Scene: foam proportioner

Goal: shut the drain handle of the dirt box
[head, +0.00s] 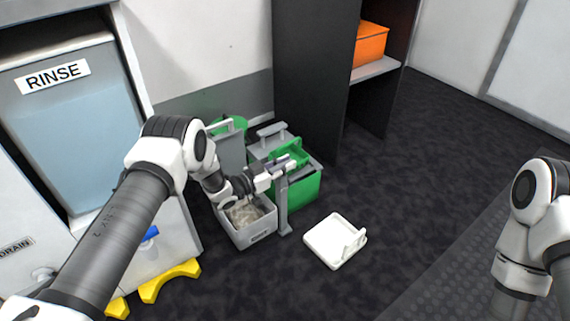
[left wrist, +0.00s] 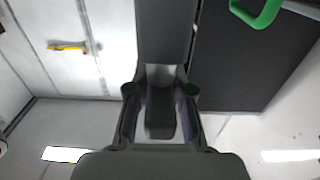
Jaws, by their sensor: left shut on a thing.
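The dirt box looks to be the open grey box (head: 250,234), with brownish-grey material inside and a small label on its front. An upright grey bar (head: 283,208), apparently the drain handle, stands at its right side. My left gripper (head: 288,163) is at the top of this bar and shut on it. In the left wrist view, a grey bar (left wrist: 162,40) runs between the fingers of my left gripper (left wrist: 160,92). The exact contact is small and partly hidden in the head view. Only my right arm's links show at the right edge; its gripper is out of view.
A green box (head: 308,190) with a grey top stands just behind and right of the bar. A white lid-like tray (head: 325,242) lies on the floor to the right. The RINSE cabinet (head: 66,130) is at left, with yellow feet (head: 170,280). The floor beyond the tray is clear.

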